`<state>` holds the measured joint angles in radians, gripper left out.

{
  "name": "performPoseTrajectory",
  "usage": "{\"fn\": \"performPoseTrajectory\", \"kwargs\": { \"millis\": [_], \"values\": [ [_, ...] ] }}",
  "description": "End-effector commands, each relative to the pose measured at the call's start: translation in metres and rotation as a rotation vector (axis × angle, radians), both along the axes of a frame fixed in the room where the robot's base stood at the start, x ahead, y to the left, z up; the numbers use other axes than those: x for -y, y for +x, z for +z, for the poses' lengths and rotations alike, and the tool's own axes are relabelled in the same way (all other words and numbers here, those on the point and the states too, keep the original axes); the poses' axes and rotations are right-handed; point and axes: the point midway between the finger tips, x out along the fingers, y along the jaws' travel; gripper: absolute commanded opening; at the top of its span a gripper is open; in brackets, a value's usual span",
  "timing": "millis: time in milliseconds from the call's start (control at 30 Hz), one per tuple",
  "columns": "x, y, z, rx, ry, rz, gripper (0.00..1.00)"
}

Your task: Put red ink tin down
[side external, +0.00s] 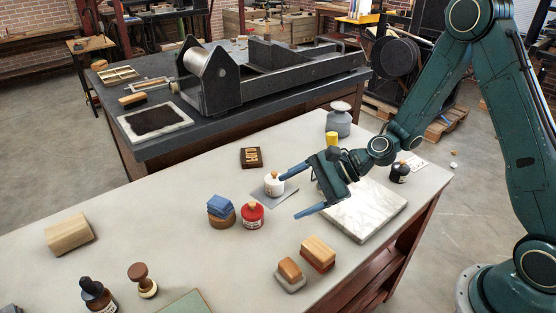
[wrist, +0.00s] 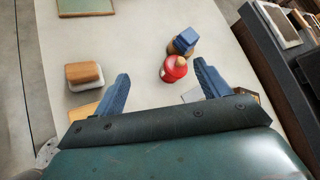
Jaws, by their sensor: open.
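The red ink tin (side external: 252,215) stands upright on the light worktop, with a tan knob on top and a pale label on its side. In the wrist view the red tin (wrist: 174,68) lies ahead of the fingers, nearer the right one. My gripper (side external: 303,193) is open, its two blue fingers spread wide and pointing toward the tin. The tin is apart from the fingers. In the wrist view my gripper (wrist: 162,84) has nothing between its fingertips.
A round brown block with blue pieces (side external: 221,209) stands close left of the tin. A white bottle (side external: 273,183) on a grey sheet is by the upper finger. Two wood-topped blocks (side external: 318,254) (side external: 290,275) sit in front, and a marble slab (side external: 365,212) lies right.

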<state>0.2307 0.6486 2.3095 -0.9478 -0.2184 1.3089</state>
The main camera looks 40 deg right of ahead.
Motion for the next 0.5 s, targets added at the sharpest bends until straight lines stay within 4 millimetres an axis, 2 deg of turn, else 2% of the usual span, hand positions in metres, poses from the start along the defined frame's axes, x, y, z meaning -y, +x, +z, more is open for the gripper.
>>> {"fn": "performPoseTrajectory", "kwargs": {
  "millis": [33, 300, 500],
  "values": [
    [0.001, 0.003, -0.01, -0.038, 0.05, -0.045, 0.75],
    [0.01, 0.02, -0.05, -0.222, 0.316, -0.294, 0.75],
    [0.018, 0.026, -0.07, -0.309, 0.441, -0.419, 0.75]
  ]
}}
